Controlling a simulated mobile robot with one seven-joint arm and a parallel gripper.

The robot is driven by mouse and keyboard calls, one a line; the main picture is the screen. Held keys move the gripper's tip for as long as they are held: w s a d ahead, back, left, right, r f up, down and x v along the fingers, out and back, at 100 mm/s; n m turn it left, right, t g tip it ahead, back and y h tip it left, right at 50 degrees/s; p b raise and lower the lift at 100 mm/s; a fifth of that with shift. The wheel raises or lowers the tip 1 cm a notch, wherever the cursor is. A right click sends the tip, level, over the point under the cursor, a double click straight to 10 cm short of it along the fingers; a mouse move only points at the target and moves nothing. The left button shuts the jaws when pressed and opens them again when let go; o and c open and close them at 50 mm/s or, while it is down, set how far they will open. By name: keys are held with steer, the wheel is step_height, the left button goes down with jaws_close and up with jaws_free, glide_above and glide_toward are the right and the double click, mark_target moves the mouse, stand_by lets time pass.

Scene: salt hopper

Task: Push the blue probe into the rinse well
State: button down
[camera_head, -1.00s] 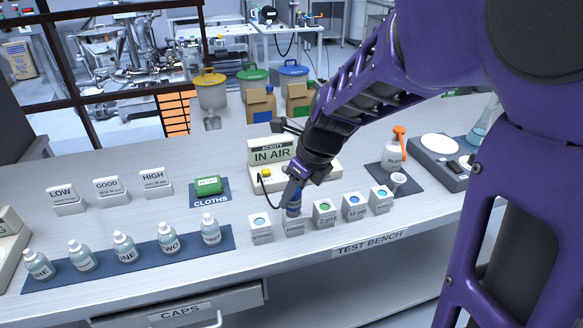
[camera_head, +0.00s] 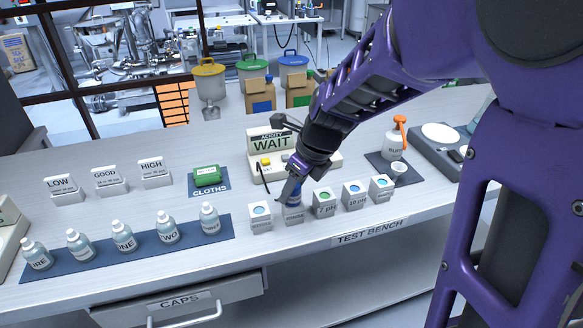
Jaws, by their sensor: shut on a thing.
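The blue probe (camera_head: 295,197) is upright, held by my gripper (camera_head: 295,184), which is shut on its upper part. Its lower end is at the top of the rinse well (camera_head: 293,215), a small white block labelled RINSE, second from the left in the row. How deep the tip sits is hidden. The acidity meter (camera_head: 268,146) behind my gripper reads WAIT. A dark cable runs from the meter toward the probe.
A storage well (camera_head: 261,217) stands left of the rinse well. Wells for 7 pH (camera_head: 324,203) and 10 pH (camera_head: 354,196) stand to the right. Several bottles stand on a blue mat (camera_head: 190,239). A green cloth pack (camera_head: 207,177) lies at the middle.

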jaws_free()
stand_by(0.4)
steer(key=shift+r, duration=0.1)
stand_by(0.3)
steer(key=shift+p+v, duration=2.5)
steer(key=shift+v, duration=0.4)
